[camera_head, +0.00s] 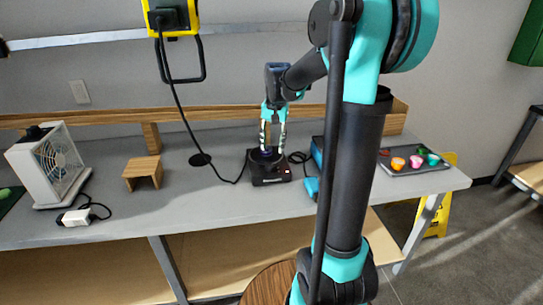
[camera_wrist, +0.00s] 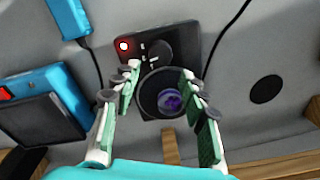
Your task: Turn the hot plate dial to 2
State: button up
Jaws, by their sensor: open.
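The black hot plate (camera_head: 270,176) sits on the grey workbench, its front panel toward the bench's front edge. In the wrist view the hot plate (camera_wrist: 185,40) shows a dark round dial (camera_wrist: 158,56) with white marks around it; its exact setting is too small to read. A small glass vessel with purple contents (camera_wrist: 170,101) stands on the round heating plate. My gripper (camera_head: 273,128) points down over the hot plate from above. In the wrist view the gripper (camera_wrist: 160,88) is open, its fingers on either side of the vessel and heating plate, with the dial beyond the fingertips.
A blue device (camera_head: 313,188) lies right of the hot plate. A tray with colourful cups (camera_head: 412,163) is at the bench's right end. A wooden stand (camera_head: 143,172) and a white fan (camera_head: 50,165) are at left. Cables run near the hot plate.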

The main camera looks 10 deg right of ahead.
jog(key=shift+d+r, duration=0.15)
jog(key=shift+r, duration=1.8)
jog(key=s+d+f+n+t, duration=0.1)
jog(key=s+f, duration=0.4)
jog(key=s, duration=0.2)
jog(key=s+d+f+n+t, duration=0.1)
jog(key=s+f+n, duration=0.1)
jog(key=s+f, duration=0.4)
jog(key=s+d+f+n+t, duration=0.1)
jog(key=s+f, duration=0.4)
jog(key=s, duration=0.4)
jog(key=shift+f+n+t+h, duration=0.3)
jog(key=shift+n+t+h, duration=0.1)
